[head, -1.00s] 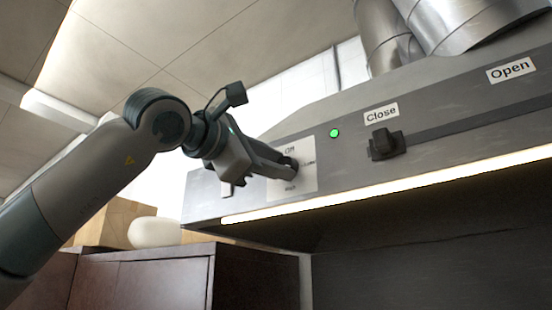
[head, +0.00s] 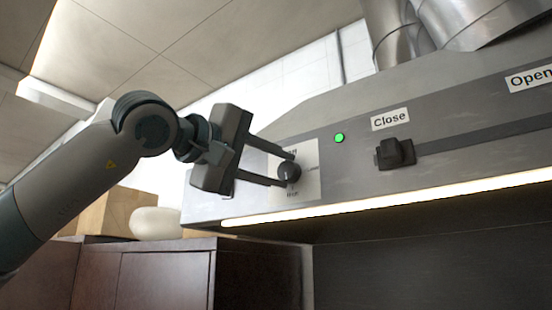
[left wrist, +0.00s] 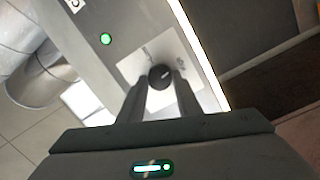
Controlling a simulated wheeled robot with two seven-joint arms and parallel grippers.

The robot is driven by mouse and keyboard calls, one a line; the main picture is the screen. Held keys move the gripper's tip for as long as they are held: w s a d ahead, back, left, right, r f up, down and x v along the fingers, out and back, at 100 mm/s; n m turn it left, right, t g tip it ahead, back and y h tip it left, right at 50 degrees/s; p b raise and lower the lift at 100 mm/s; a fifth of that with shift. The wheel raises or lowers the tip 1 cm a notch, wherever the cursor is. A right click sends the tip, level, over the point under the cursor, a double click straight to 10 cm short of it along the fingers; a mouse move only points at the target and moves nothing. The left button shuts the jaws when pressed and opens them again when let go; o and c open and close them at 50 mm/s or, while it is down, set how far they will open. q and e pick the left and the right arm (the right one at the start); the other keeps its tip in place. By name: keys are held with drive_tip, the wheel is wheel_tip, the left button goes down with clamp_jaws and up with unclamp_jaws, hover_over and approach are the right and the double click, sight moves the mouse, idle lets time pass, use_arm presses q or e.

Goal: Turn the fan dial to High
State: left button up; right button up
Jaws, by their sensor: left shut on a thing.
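The fan dial (head: 290,171) is a round black knob on a pale label plate (head: 311,160) on the front of the steel hood. My left gripper (head: 287,170) reaches it from the left, with one finger above the dial and one below, shut on it. In the left wrist view the dial (left wrist: 160,77) sits between the two fingertips (left wrist: 160,82). A light pointer mark shows on the dial there. The plate's small lettering is partly hidden and too blurred to read surely. My right gripper is not in view.
A green light (head: 340,138) is right of the plate. A black slider (head: 396,153) sits below the "Close" label (head: 390,119), with "Open" (head: 530,78) farther right. A lit strip (head: 400,199) runs along the hood's lower edge. Dark cabinets (head: 165,275) stand below left.

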use_arm(q)
drive_tip(key=shift+m+p, duration=0.5)
drive_tip(key=shift+m, duration=0.6)
drive_tip(key=o, duration=1)
drive_tip(key=shift+o, duration=0.2)
drive_tip(key=shift+s+a+b, duration=0.4)
drive_tip(key=shift+s, duration=0.05)
drive_tip(key=b+v, duration=0.6)
drive_tip(key=v, duration=1)
drive_tip(key=shift+r, duration=0.2)
